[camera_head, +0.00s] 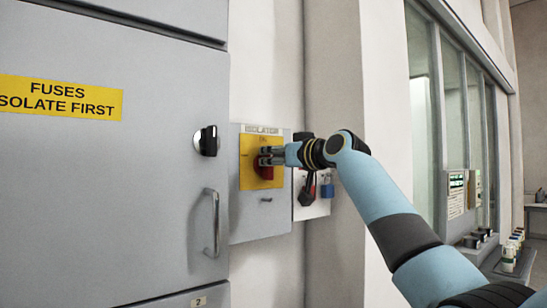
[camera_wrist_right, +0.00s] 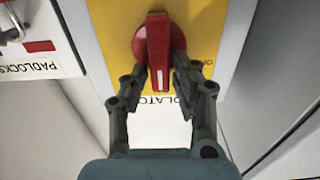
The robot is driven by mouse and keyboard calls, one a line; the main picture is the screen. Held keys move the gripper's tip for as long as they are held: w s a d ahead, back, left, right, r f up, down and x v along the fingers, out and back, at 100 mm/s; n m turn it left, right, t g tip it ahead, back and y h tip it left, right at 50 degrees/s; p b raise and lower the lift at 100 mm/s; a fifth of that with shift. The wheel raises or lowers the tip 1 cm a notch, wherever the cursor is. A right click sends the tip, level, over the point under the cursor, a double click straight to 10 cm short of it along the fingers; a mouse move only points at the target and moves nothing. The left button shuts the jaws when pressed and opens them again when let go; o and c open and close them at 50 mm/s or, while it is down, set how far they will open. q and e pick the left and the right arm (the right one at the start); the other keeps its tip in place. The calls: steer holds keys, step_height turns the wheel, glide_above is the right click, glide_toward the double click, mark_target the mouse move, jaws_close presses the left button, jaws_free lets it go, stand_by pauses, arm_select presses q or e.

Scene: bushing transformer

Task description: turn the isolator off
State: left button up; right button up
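The isolator (camera_head: 267,219) is a grey box on the wall with a yellow plate (camera_head: 248,178) and a red rotary handle (camera_head: 263,172). In the right wrist view, which is upside down, the red handle (camera_wrist_right: 157,45) has its white mark towards the ISOLATOR label, so it points upright. My right gripper (camera_head: 270,156) reaches it from the right. In the wrist view its fingers (camera_wrist_right: 160,80) flank the handle's marked end, close against both sides, and look shut on it. In the head view the fingers hide part of the handle. My left gripper is not in view.
A grey cabinet (camera_head: 110,190) with a black knob (camera_head: 208,141) and a bar handle (camera_head: 213,225) stands left of the isolator. A padlock board (camera_head: 311,209) with a red and a blue padlock (camera_head: 327,190) hangs on the right. A wall pillar (camera_head: 333,250) stands beside it.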

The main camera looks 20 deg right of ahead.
jaws_close()
steer(key=shift+s+a+f+n+b, duration=0.1)
steer(key=shift+a+f+n+b, duration=0.25)
steer(key=shift+n+b, duration=2.1)
steer(key=shift+s+a+f+n+b, duration=0.1)
steer(key=shift+a+f+n+b, duration=0.25)
steer(key=shift+n+b, duration=2.15)
steer(key=shift+s+a+f+n+b, duration=0.2)
steer(key=shift+n+b, duration=0.75)
steer(key=shift+n, duration=3)
steer(key=shift+w+f, duration=0.1)
steer(key=shift+f, duration=0.1)
steer(key=shift+o, duration=2)
jaws_free()
steer(key=shift+r, duration=0.1)
